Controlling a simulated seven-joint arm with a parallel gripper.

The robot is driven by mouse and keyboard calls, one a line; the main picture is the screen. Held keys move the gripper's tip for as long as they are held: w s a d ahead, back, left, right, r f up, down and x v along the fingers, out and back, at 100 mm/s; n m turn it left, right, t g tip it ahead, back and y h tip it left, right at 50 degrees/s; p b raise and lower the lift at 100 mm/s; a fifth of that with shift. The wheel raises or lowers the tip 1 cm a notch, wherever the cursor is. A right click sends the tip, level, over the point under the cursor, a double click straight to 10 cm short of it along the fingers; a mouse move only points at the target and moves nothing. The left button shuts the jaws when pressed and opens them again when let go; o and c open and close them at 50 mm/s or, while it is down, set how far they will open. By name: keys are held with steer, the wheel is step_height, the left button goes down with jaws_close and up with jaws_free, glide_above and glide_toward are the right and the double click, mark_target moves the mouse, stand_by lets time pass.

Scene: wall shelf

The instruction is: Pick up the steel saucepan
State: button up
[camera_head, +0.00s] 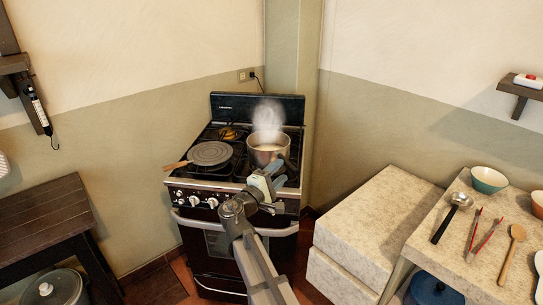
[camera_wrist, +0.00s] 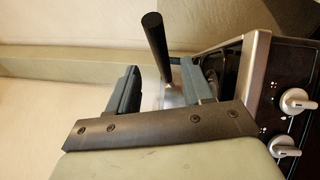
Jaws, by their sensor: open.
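The steel saucepan (camera_head: 255,157) stands on the right side of the stove top, with pale contents and steam rising from it. My gripper (camera_head: 278,174) is just in front of it and hides part of its near side. In the wrist view the saucepan's long black handle (camera_wrist: 155,42) shows between the two open fingers (camera_wrist: 160,88), with a bit of bright metal (camera_wrist: 172,98) at its lower end. The handle looks apart from both fingers. I cannot tell whether it lies between the pads or beyond them.
A round grey flat pan (camera_head: 211,153) with a wooden handle sits on the stove's left side. Stove knobs (camera_wrist: 295,101) are close to my gripper on the right. A stone-topped counter (camera_head: 380,210) stands right of the stove, and a dark wooden table (camera_head: 45,210) stands left.

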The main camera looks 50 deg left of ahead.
steer(key=x, duration=0.7)
steer(key=shift+w, duration=0.25)
steer(key=shift+f, duration=0.1)
steer(key=shift+c, duration=0.2)
jaws_close()
stand_by(1.1)
